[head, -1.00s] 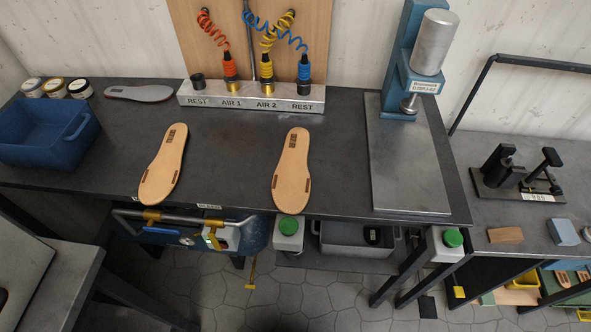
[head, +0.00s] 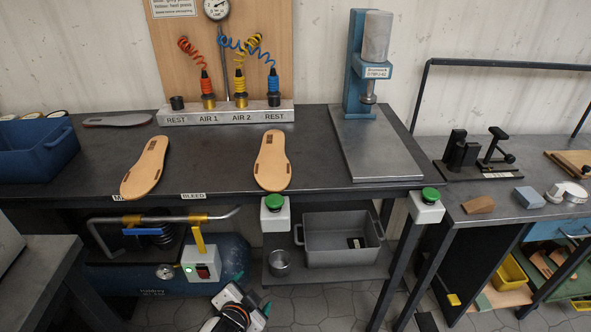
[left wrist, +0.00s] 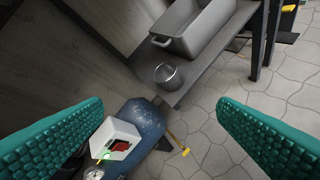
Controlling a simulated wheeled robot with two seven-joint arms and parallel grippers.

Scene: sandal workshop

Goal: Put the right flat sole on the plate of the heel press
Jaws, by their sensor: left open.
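Two tan flat soles lie on the dark bench in the head view: a left-hand one (head: 147,168), tilted, and a right-hand one (head: 272,162), nearly straight, near the front edge. The blue heel press (head: 355,70) stands at the back right of the bench. Its grey plate (head: 375,150) is bare. My left gripper (head: 238,308) is low at the bottom of the head view, below the bench and well away from the soles. In the left wrist view its teal fingers (left wrist: 160,132) are wide apart with nothing between them. My right gripper is not in view.
A blue bin (head: 35,155) and a grey insole (head: 117,120) are at the left of the bench. An air-fitting block (head: 225,116) stands behind the soles. Green-button boxes (head: 275,213) hang at the front edge. A grey tub (head: 340,245) and a metal cup (left wrist: 168,75) sit on the lower shelf.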

